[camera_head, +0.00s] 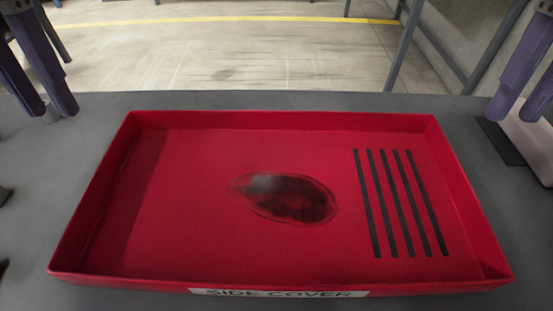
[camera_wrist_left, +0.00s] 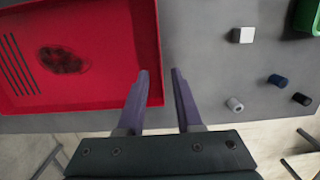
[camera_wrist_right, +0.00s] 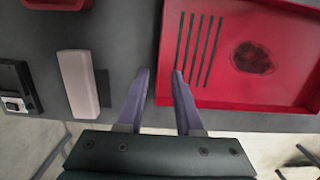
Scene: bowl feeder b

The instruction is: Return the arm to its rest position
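My left gripper (camera_head: 52,111) hangs over the table at the far left of the head view, beside the back left corner of the red tray. In the left wrist view its fingers (camera_wrist_left: 160,74) are apart with nothing between them. My right gripper (camera_head: 512,119) hangs at the far right, beside the tray's back right corner. Its fingers (camera_wrist_right: 161,74) are also apart and empty in the right wrist view. Both grippers are clear of the tray and of loose things.
The red tray (camera_head: 200,150), labelled "SIDE COVER", has a dark stain and black stripes. By my right are a pale block (camera_wrist_right: 78,85) and a black container (camera_wrist_right: 27,75).

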